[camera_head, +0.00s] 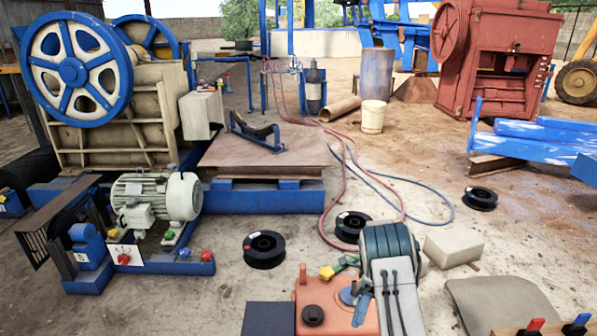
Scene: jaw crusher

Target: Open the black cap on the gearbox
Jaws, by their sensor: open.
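The gearbox appears to be the orange-red housing (340,314) at the bottom middle of the head view. A round black cap (313,315) sits on its top, near the front left, and looks seated. A blue lever-like part (356,298) lies at the housing's right side. A yellow knob (326,272) and a green part show behind it. The lower part of the housing is cut off by the picture edge. I cannot make out my gripper in this view, and nothing visibly touches the cap.
A ribbed dark teal and grey unit (390,245) with black cables stands close right of the housing. A dark box (268,318) is close left. Black spools (263,249) and hoses (400,190) lie behind. A pale motor (155,198) stands at left. Bare ground lies between.

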